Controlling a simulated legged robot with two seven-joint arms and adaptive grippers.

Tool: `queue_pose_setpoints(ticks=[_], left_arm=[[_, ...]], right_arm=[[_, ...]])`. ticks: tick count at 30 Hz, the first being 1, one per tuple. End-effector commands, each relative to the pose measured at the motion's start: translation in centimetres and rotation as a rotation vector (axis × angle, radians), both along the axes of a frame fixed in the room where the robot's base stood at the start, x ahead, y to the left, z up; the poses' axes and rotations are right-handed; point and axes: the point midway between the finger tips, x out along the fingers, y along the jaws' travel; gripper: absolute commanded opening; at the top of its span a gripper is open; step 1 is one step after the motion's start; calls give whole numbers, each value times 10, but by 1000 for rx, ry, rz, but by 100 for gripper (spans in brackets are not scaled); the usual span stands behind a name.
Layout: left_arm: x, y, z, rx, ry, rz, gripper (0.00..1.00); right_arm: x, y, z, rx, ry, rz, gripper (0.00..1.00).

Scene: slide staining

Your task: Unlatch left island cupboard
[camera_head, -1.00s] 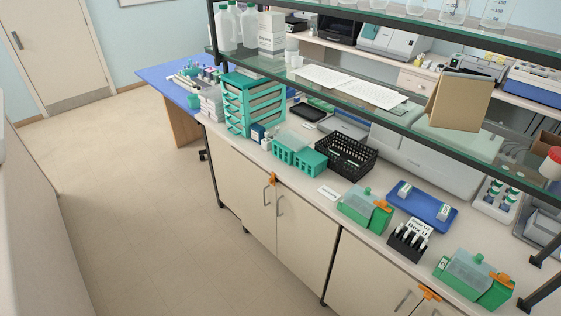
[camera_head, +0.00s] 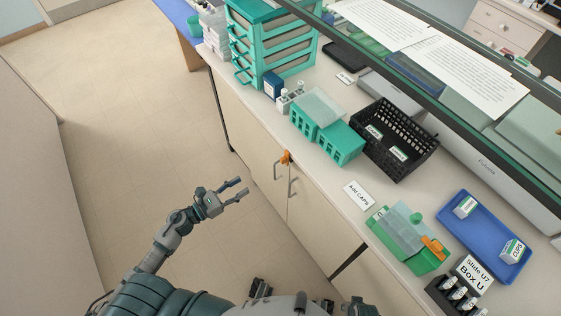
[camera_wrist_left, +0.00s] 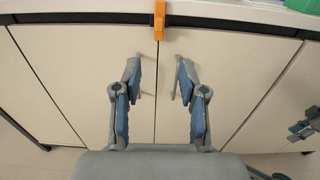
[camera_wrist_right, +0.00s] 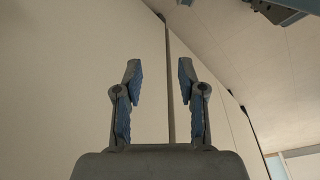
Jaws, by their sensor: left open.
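The left island cupboard (camera_head: 265,165) has two cream doors with a vertical handle on each. An orange latch (camera_head: 286,157) sits at the top of the seam between the doors; it also shows in the left wrist view (camera_wrist_left: 159,18), at top centre. My left gripper (camera_head: 240,188) is open and empty, in front of the doors and apart from them, lower than the latch. In the left wrist view its fingers (camera_wrist_left: 158,75) point at the doors, below the latch. My right gripper (camera_wrist_right: 158,75) is open and empty, facing a cream panel seam; its fingers are not clear in the head view.
On the counter above stand a teal drawer unit (camera_head: 262,45), teal racks (camera_head: 340,145), a black basket (camera_head: 412,150), a green staining box (camera_head: 395,245) and a blue tray (camera_head: 475,220). The floor (camera_head: 130,150) left of the cupboard is clear.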

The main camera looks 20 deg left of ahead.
Motion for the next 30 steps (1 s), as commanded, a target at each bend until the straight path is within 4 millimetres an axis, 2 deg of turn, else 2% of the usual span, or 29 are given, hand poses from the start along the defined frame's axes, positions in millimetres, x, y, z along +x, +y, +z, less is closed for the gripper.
queue_pose_setpoints(ticks=[5, 15, 21, 25, 30], left_arm=[[20, -13, 3, 12, -16, -11, 42], [84, -62, 4, 7, -12, -6, 42], [116, -89, 3, 8, -10, -7, 42], [129, -99, 2, 7, -9, -5, 42], [135, -103, 1, 7, -8, -6, 42]], right_arm=[[0, 2, -4, -5, 4, 0, 40], [-9, 1, -29, -6, 11, 4, 40], [-15, -1, -42, -5, 16, 6, 40], [-17, -1, -46, -4, 18, 6, 40], [-19, -1, -48, -8, 19, 6, 40]])
